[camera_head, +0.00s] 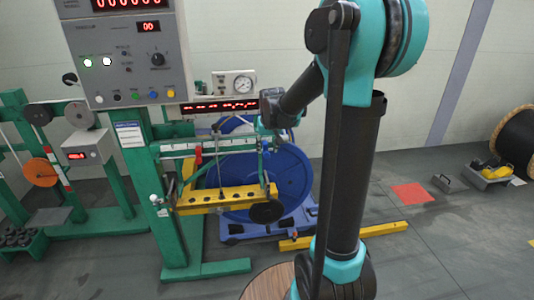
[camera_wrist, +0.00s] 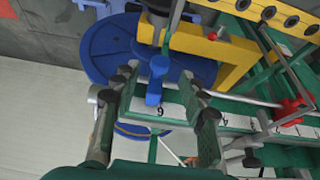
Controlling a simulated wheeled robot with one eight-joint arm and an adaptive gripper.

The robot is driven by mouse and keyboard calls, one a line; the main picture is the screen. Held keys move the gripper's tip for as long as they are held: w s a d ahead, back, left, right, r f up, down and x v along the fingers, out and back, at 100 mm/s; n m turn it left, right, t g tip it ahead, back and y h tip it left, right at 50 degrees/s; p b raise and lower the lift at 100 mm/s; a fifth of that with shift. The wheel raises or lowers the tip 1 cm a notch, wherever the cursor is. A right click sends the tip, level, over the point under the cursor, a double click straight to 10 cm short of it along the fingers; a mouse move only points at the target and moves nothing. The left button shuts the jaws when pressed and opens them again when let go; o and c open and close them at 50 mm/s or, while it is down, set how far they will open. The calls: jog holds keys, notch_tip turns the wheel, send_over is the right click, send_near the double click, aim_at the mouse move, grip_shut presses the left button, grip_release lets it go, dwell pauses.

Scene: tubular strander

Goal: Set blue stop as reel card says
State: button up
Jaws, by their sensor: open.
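The blue stop (camera_wrist: 157,78) sits on a pale scale rail (camera_wrist: 172,112) in the wrist view, with a "6" visible beside its lower end. My gripper (camera_wrist: 154,85) is open, its two fingers on either side of the stop, not visibly closed on it. In the head view my gripper (camera_head: 270,118) is at the right end of the rail (camera_head: 225,144) and hides the stop. A white and blue card (camera_head: 130,134) hangs on the green post; its text is too small to read, and I cannot tell if it is the reel card.
A large blue reel (camera_head: 285,185) stands behind the rail. A yellow bar with holes (camera_head: 222,199) runs below it. A red part (camera_wrist: 291,112) is farther along the rail. A control box (camera_head: 130,60) rises at upper left. Open floor lies to the right, with a red patch (camera_head: 412,194).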

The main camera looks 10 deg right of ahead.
aim_at(267, 153)
jog(key=shift+x, duration=1.8)
grip_shut()
